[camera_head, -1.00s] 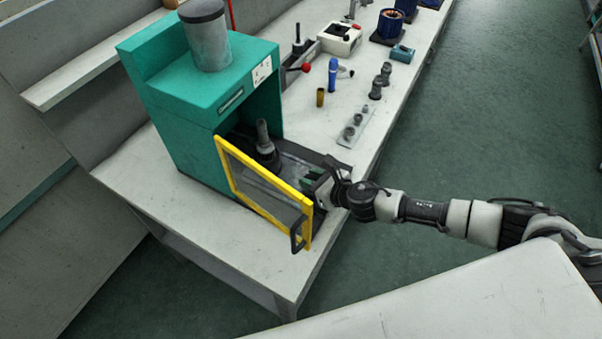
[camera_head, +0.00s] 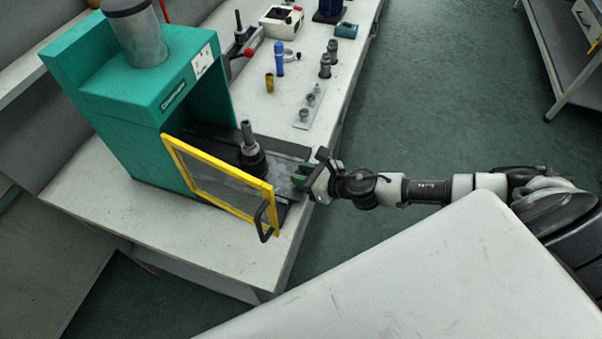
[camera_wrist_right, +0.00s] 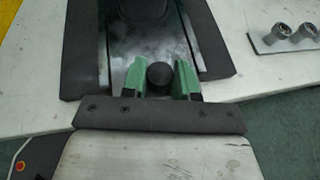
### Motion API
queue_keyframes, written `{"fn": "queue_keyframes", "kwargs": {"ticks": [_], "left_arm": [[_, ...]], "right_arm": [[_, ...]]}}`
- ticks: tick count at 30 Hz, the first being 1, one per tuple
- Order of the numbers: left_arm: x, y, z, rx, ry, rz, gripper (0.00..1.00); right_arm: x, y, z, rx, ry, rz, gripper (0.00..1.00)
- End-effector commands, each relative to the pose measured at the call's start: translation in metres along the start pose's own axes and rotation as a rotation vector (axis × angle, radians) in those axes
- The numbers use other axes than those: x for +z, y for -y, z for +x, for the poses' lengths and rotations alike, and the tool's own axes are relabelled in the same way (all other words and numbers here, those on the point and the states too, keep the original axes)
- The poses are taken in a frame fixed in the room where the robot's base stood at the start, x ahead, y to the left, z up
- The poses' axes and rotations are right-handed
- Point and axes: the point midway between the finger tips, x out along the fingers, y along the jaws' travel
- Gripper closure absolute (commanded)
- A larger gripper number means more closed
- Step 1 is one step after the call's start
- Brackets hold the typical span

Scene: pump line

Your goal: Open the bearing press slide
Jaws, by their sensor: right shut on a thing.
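The green bearing press (camera_head: 115,125) stands at the left of the bench. Its dark slide (camera_head: 285,168) sticks out of the press opening to the right, carrying an upright grey post on a black base (camera_head: 251,150). My right gripper (camera_head: 301,176) is at the slide's outer end. In the right wrist view its green fingers (camera_wrist_right: 160,78) are shut on a round black knob (camera_wrist_right: 160,76) at the slide's end, with the slide plate (camera_wrist_right: 148,45) beyond it. The left gripper is not in view.
The press's yellow-framed guard (camera_head: 180,152) stands swung open in front, its black handle (camera_head: 263,222) near the slide. A plate with small metal parts (camera_head: 309,106), a blue bottle (camera_head: 279,58) and a white box (camera_head: 282,20) stand farther back.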

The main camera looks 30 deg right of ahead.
Motion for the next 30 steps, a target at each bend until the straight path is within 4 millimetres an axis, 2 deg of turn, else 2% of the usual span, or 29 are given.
{"fn": "queue_keyframes", "kwargs": {"ticks": [4,5,9,20,23,30], "left_arm": [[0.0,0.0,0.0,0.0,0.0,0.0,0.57],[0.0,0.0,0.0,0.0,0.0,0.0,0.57],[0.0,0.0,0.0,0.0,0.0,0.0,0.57],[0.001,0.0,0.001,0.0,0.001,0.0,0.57],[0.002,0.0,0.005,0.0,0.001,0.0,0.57],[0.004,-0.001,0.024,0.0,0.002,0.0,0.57]], "right_arm": [[0.0,0.0,0.0,-0.001,0.0,0.0,1.0],[0.0,0.0,0.0,-0.001,0.0,0.0,0.68],[0.0,0.0,0.0,-0.001,0.0,0.0,0.47],[-0.001,0.0,-0.004,0.0,0.0,0.001,0.46],[-0.003,0.0,-0.017,0.0,-0.002,0.0,0.46],[-0.007,0.0,-0.067,0.0,-0.006,-0.001,0.46]]}}
